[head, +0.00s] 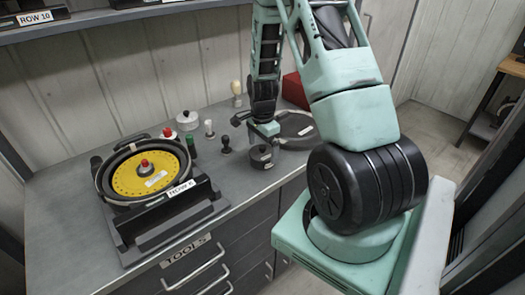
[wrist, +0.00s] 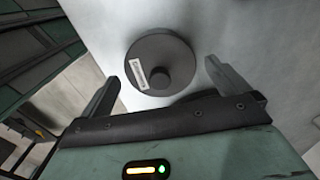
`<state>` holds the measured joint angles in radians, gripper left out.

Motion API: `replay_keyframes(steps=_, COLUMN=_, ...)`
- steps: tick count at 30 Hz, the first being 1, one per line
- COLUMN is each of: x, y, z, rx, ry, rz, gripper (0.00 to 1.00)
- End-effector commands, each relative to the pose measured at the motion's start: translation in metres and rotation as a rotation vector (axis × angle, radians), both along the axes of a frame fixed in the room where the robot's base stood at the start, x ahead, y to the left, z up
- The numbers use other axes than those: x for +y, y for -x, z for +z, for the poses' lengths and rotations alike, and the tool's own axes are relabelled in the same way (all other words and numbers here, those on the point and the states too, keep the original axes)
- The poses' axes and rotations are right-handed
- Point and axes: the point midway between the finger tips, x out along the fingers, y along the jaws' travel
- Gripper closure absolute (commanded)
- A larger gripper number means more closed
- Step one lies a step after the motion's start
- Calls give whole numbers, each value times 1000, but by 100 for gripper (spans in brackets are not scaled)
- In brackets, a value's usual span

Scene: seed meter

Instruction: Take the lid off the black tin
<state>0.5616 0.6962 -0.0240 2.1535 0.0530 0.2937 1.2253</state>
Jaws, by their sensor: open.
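The black tin (head: 261,160) stands upright on the grey worktop near its front edge, with its round lid on. In the wrist view the lid (wrist: 172,46) shows from above, with a round knob (wrist: 158,77) and a small white label at its left. My gripper (head: 264,132) is above the tin, pointing down. In the wrist view my gripper (wrist: 160,70) is open, with one finger at each side of the tin in the picture.
A large round dark-rimmed grey piece (head: 298,127) lies right behind the tin. A black-knobbed tool (head: 226,140) stands to its left, with green, white and red-topped pieces farther left. The yellow-disc seed meter (head: 148,172) is at left. A red box (head: 294,90) stands behind.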

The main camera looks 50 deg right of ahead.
Motion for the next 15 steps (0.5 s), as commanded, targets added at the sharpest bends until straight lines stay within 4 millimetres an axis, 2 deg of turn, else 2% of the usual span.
replay_keyframes(steps=8, x=0, y=0, z=-5, rx=-2, ry=1, rz=0, gripper=0)
replay_keyframes(steps=9, x=0, y=0, z=-4, rx=-2, ry=1, rz=0, gripper=3)
replay_keyframes(steps=13, x=0, y=0, z=-4, rx=-2, ry=1, rz=0, gripper=39)
replay_keyframes(steps=15, x=0, y=0, z=-4, rx=-2, ry=1, rz=1, gripper=40)
